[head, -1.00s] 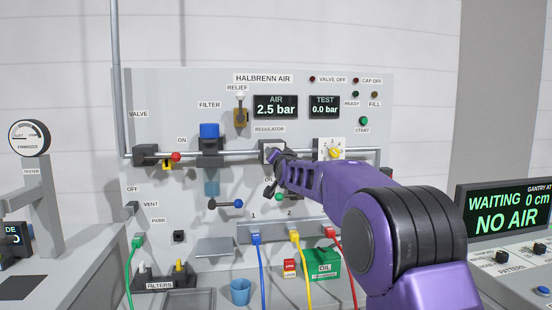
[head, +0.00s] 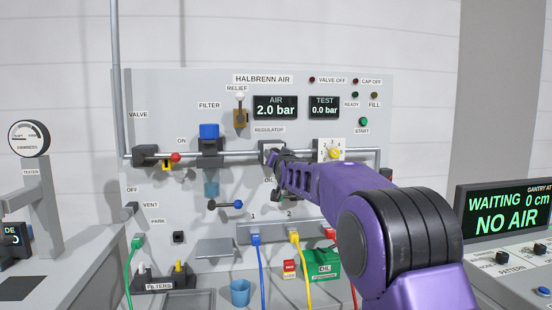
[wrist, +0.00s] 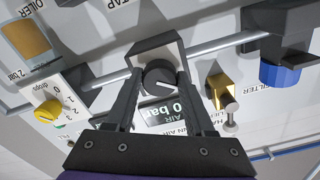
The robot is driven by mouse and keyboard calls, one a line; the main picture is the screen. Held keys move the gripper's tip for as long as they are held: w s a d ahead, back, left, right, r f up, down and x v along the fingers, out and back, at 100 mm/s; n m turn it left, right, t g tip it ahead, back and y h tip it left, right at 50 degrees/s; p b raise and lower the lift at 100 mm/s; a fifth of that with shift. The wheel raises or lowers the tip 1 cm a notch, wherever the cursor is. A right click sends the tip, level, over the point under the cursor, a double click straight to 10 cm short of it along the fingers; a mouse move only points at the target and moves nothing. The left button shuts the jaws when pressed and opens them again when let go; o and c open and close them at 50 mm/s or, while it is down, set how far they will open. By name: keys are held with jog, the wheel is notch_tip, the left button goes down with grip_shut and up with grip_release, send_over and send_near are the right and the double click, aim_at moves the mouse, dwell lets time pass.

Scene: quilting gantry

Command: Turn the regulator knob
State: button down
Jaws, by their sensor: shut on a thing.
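The regulator knob (wrist: 161,80) is dark and round, with a pale pointer line, on the front of a grey regulator block (wrist: 150,52) in the wrist view. My gripper (wrist: 161,85) has one finger on each side of the knob and is shut on it. In the head view my gripper (head: 275,158) reaches the regulator block (head: 265,147) below the REGULATOR label, and my arm hides the knob. The AIR display (head: 276,106) reads 2.0 bar.
The pipe runs along the panel through the blue-topped filter (head: 209,131) at left and the oiler dial (head: 334,152) at right. A brass relief part (wrist: 221,88) sits close to my gripper. The TEST display (head: 324,106) reads 0.0 bar. The gantry screen (head: 508,208) reads WAITING, NO AIR.

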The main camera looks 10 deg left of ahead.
jog(key=shift+c, duration=1.3)
grip_release()
jog(key=v, duration=1.7)
jog(key=shift+s+b, duration=0.25)
jog(key=shift+b, duration=0.1)
jog(key=shift+d+r, duration=0.1)
